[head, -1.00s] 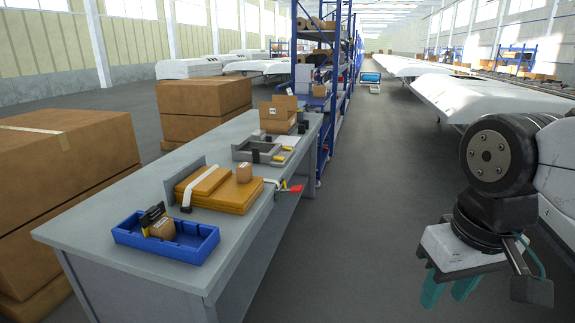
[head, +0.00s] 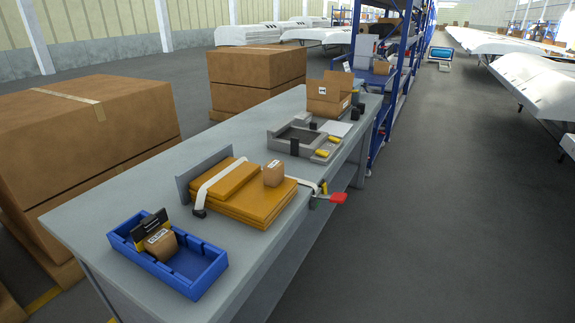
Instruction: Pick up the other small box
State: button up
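Two small cardboard boxes show in the head view. One small box (head: 274,173) sits on top of the stacked orange-yellow boards (head: 240,204) on the grey workbench. The other small box (head: 161,244) lies tilted inside the blue tray (head: 205,284) at the bench's near end, beside a black and yellow item (head: 151,224). I cannot tell from the frames which of the two the task means. My gripper is not in view.
A grey tray (head: 272,143) and an open carton (head: 327,97) stand farther along the bench (head: 128,190). Large cartons (head: 90,135) stand left. The floor at right (head: 440,200) is clear.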

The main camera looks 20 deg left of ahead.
aim_at(274, 170)
jog(key=u, duration=0.3)
jog(key=i, duration=0.55)
jog(key=u, duration=0.85)
jog(key=i, duration=0.35)
jog(key=u, duration=0.45)
